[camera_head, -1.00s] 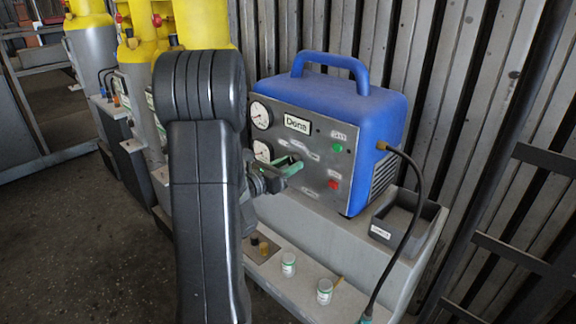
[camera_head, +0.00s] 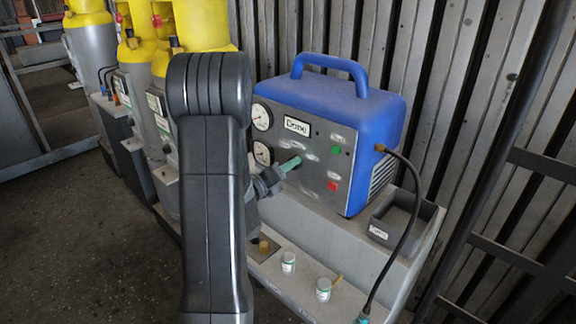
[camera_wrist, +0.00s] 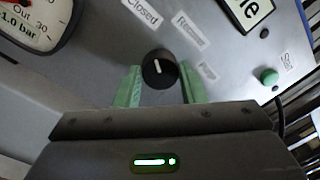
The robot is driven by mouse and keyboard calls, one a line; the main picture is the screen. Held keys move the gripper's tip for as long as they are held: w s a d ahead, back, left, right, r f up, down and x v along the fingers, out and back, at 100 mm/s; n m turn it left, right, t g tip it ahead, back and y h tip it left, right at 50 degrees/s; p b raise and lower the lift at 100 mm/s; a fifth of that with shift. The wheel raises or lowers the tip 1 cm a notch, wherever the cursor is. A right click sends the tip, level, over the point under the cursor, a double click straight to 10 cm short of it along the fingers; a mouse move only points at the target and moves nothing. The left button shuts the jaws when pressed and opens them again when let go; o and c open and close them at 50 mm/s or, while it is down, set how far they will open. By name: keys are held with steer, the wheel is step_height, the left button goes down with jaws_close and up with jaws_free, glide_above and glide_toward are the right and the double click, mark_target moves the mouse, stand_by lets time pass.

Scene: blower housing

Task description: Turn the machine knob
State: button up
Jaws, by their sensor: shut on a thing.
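The machine is a blue box (camera_head: 350,105) with a grey front panel (camera_head: 315,155). A round black knob (camera_wrist: 160,69) with a white pointer line is on the panel in the wrist view. The line points nearly straight up in that picture. My gripper (camera_wrist: 159,74) has one green finger on each side of the knob and is shut on it. In the head view my gripper (camera_head: 290,165) reaches the panel and hides the knob. A label reading "Closed" (camera_wrist: 140,11) and two blurred labels lie above and right of the knob.
Dial gauges (camera_head: 262,116) sit at the panel's left. A green button (camera_head: 336,150) and a red button (camera_head: 333,186) are to the right. A black hose (camera_head: 412,200) hangs at the machine's right, by a grey tray (camera_head: 425,212). Small jars (camera_head: 323,289) stand on the lower ledge.

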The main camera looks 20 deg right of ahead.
stand_by(0.4)
steer(key=o, duration=1)
steer(key=shift+a, duration=0.1)
steer(key=b+v, duration=0.1)
steer(key=v, duration=1.2)
steer(key=shift+s+a, duration=0.15)
steer(key=shift+a, duration=0.2)
steer(key=shift+d, duration=0.1)
steer(key=p+x, duration=0.1)
steer(key=x, duration=1.2)
steer(key=shift+d, duration=0.35)
steer(key=shift+a, duration=0.1)
